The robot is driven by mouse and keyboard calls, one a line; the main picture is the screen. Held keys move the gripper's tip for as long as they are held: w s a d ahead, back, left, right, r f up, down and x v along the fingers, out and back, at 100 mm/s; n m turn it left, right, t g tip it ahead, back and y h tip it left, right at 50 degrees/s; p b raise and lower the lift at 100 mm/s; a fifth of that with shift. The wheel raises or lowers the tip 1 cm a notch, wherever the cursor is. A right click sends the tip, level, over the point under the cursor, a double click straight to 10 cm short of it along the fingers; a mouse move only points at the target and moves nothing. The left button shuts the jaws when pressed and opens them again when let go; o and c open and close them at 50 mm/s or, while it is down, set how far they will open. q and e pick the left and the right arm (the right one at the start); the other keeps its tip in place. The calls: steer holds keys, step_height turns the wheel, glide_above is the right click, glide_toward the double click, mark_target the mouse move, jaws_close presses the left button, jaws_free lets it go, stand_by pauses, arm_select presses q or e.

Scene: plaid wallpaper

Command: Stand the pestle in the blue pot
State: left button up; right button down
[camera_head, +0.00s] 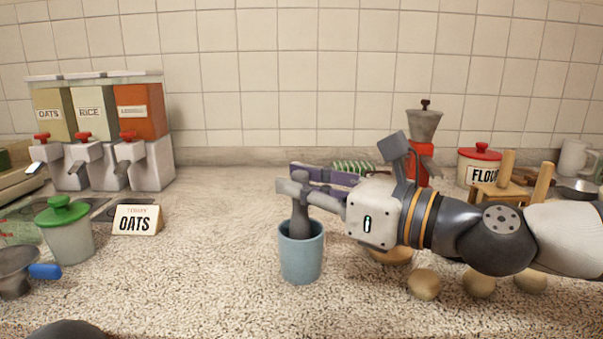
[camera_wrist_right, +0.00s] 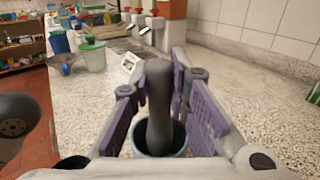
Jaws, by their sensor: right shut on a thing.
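The grey pestle (camera_head: 300,222) is upright, with its lower end inside the blue pot (camera_head: 301,262). The pot stands on the speckled counter. My right gripper (camera_head: 302,188) reaches in from the right and is shut on the upper part of the pestle, above the pot's rim. In the right wrist view, the pestle (camera_wrist_right: 160,100) stands between the purple finger pads, and the pot (camera_wrist_right: 147,150) shows below and around it. The pestle's lower tip is hidden inside the pot. My left gripper is not in view.
An oats sign (camera_head: 136,219), a green-lidded container (camera_head: 68,228) and a blue-handled item (camera_head: 20,270) stand at left. Dispensers (camera_head: 100,135) are behind.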

steer(key=shift+f, duration=0.45)
steer(key=c, duration=1.4)
jaws_free()
steer(key=shift+c, duration=0.2)
steer(key=v, duration=1.2)
